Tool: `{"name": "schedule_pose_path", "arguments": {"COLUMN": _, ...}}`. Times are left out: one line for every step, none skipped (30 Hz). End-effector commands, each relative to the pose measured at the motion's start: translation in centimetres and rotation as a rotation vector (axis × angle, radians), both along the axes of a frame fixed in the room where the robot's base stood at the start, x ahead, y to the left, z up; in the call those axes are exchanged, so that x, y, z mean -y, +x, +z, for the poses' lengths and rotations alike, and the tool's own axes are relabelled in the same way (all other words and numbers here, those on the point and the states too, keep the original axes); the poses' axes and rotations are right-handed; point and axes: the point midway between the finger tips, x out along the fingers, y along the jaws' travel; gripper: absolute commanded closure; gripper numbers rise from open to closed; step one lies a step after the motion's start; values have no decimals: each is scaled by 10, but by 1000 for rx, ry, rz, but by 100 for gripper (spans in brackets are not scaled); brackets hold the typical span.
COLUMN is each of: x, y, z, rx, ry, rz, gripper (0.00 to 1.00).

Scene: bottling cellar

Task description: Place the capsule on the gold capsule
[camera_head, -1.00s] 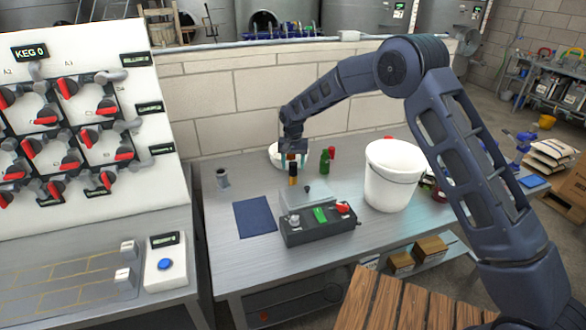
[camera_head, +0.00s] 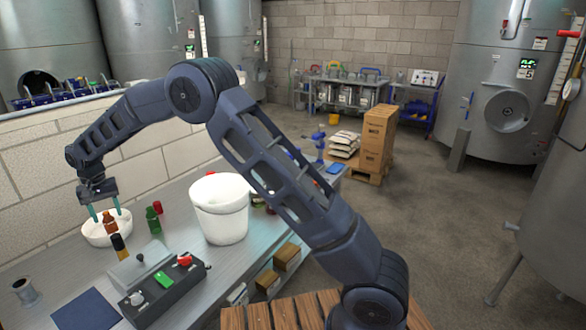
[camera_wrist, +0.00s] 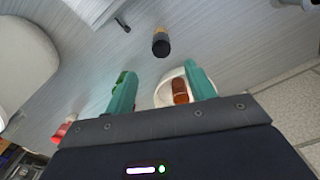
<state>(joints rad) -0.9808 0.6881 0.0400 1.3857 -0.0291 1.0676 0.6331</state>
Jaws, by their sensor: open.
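My gripper (camera_head: 106,215) is open above the white bowl (camera_head: 90,234) on the bench, its two teal fingers pointing down. A brown, copper-coloured capsule (camera_head: 110,226) shows between the fingers. In the wrist view the brown capsule (camera_wrist: 180,92) lies within the outline of the bowl (camera_wrist: 166,96), closer to the right finger; no finger visibly grips it. A black and gold cylinder (camera_head: 119,247) stands in front of the bowl; it also shows in the wrist view (camera_wrist: 161,45), beyond the fingertips. I cannot tell whether it is the gold capsule.
A green bottle-like piece (camera_head: 153,221) and a red one (camera_head: 157,207) stand right of the bowl. A large white bucket (camera_head: 220,215) stands further right. A control box (camera_head: 165,285) and a dark blue mat (camera_head: 86,310) are in front. A small metal cup (camera_head: 26,291) is at left.

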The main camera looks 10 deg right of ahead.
Motion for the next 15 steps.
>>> {"name": "schedule_pose_path", "arguments": {"x": 7, "y": 5, "z": 7, "rx": 3, "ry": 5, "rz": -6, "gripper": 45}}
{"name": "schedule_pose_path", "arguments": {"x": 13, "y": 9, "z": 12, "rx": 6, "ry": 7, "rz": -9, "gripper": 45}}
{"name": "schedule_pose_path", "arguments": {"x": 23, "y": 14, "z": 20, "rx": 9, "ry": 10, "rz": -13, "gripper": 45}}
{"name": "schedule_pose_path", "arguments": {"x": 31, "y": 18, "z": 28, "rx": 12, "ry": 15, "rz": -18, "gripper": 45}}
{"name": "schedule_pose_path", "arguments": {"x": 42, "y": 24, "z": 35, "rx": 15, "ry": 18, "rz": -24, "gripper": 45}}
{"name": "schedule_pose_path", "arguments": {"x": 57, "y": 31, "z": 48, "rx": 21, "ry": 24, "rz": -31, "gripper": 45}}
{"name": "schedule_pose_path", "arguments": {"x": 70, "y": 36, "z": 56, "rx": 24, "ry": 27, "rz": -36, "gripper": 45}}
{"name": "schedule_pose_path", "arguments": {"x": 84, "y": 41, "z": 66, "rx": 29, "ry": 32, "rz": -42, "gripper": 45}}
{"name": "schedule_pose_path", "arguments": {"x": 102, "y": 47, "z": 77, "rx": 34, "ry": 37, "rz": -50, "gripper": 45}}
{"name": "schedule_pose_path", "arguments": {"x": 115, "y": 50, "z": 86, "rx": 39, "ry": 41, "rz": -54, "gripper": 45}}
{"name": "schedule_pose_path", "arguments": {"x": 129, "y": 54, "z": 95, "rx": 44, "ry": 45, "rz": -61, "gripper": 45}}
{"name": "schedule_pose_path", "arguments": {"x": 147, "y": 58, "z": 105, "rx": 50, "ry": 50, "rz": -68, "gripper": 45}}
{"name": "schedule_pose_path", "arguments": {"x": 160, "y": 61, "z": 113, "rx": 54, "ry": 54, "rz": -73, "gripper": 45}}
{"name": "schedule_pose_path", "arguments": {"x": 174, "y": 63, "z": 121, "rx": 60, "ry": 57, "rz": -79, "gripper": 45}}
{"name": "schedule_pose_path", "arguments": {"x": 193, "y": 65, "z": 131, "rx": 65, "ry": 62, "rz": -87, "gripper": 45}}
